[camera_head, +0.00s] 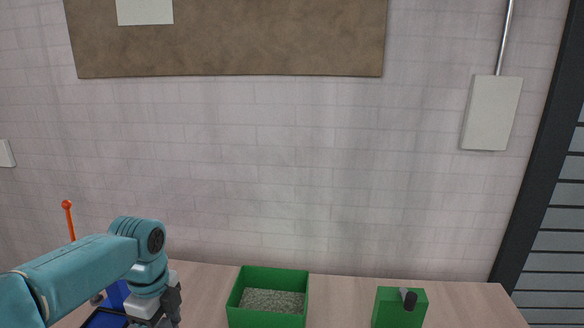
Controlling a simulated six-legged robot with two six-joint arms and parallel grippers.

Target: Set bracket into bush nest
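My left arm comes in from the left, and its gripper (172,306) is low in the view, over the left part of the table. The fingers are dark and partly cut off by the bottom edge, so I cannot tell if they are open or hold anything. I cannot make out a bracket. A green block (390,309) with a dark cylinder (409,299) on it stands at the right of the table; I cannot tell whether this is the bush nest. My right gripper is not in view.
A green bin (236,314) with grey small contents stands mid-table. Bare tabletop (340,300) lies between bin and green block. A brick wall (280,180) stands behind.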

